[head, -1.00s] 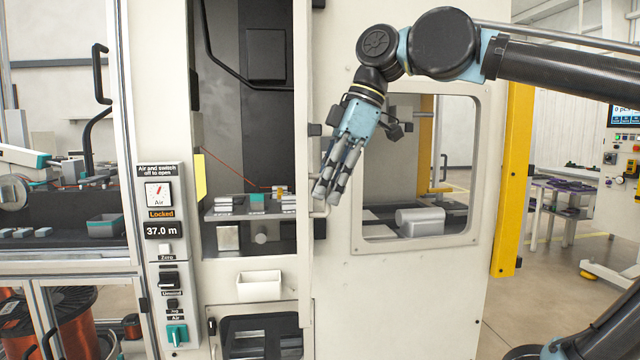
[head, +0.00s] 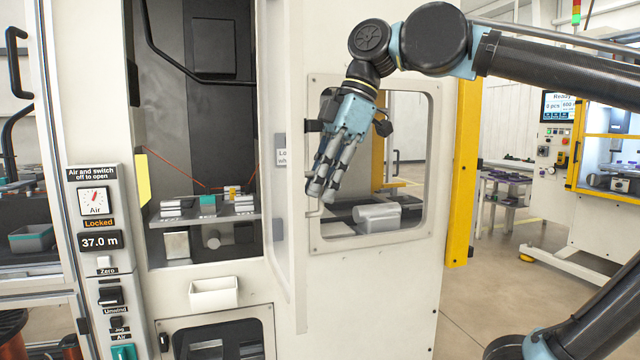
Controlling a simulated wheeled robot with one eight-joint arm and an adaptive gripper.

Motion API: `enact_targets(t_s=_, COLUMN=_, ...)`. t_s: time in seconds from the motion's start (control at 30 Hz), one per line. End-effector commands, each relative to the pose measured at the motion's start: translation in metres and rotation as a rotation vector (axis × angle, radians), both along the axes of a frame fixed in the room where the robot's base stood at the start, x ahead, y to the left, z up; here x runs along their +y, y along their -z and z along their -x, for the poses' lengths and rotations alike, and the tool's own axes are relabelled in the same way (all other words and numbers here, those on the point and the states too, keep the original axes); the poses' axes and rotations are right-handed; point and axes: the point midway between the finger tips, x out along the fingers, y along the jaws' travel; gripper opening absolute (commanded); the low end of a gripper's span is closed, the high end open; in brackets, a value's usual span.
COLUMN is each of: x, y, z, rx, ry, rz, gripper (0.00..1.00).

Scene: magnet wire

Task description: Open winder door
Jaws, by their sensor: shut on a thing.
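The winder cabinet has a tall opening (head: 195,60) with a dark interior, left of my gripper in the head view. My gripper (head: 322,190) points down and is shut on the winder door handle (head: 312,210), a thin light bar mostly hidden by the fingers. The handle is in front of the left frame of the windowed panel, right of the opening. The door's own outline is hard to tell from the pale cabinet. The orange display (head: 99,223) reads "Locked", below the air gauge (head: 94,201) and a sign saying air and switch off to open.
Inside the opening, a shelf (head: 160,222) carries small blocks, and a thin red wire runs above it. A white bin (head: 213,293) sticks out below. A yellow post (head: 464,165) stands at right, with open floor beyond.

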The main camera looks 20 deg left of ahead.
Motion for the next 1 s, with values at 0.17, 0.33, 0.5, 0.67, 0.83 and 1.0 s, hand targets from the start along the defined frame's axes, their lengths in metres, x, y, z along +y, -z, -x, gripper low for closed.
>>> enact_targets(t_s=0.17, x=0.002, y=-0.001, z=-0.001, rx=-0.003, ry=0.002, rz=-0.003, gripper=0.29)
enact_targets(t_s=0.33, x=0.001, y=0.0, z=0.0, rx=-0.002, ry=0.001, rz=-0.002, gripper=0.29)
enact_targets(t_s=0.5, x=0.0, y=-0.002, z=0.0, rx=-0.002, ry=0.001, rz=-0.001, gripper=0.29)
enact_targets(t_s=0.67, x=-0.004, y=-0.015, z=-0.004, rx=-0.002, ry=0.001, rz=-0.001, gripper=0.29)
enact_targets(t_s=0.83, x=-0.014, y=-0.043, z=-0.011, rx=0.0, ry=0.003, rz=-0.001, gripper=0.29)
enact_targets(t_s=1.0, x=-0.025, y=-0.073, z=-0.018, rx=-0.001, ry=0.003, rz=-0.003, gripper=0.29)
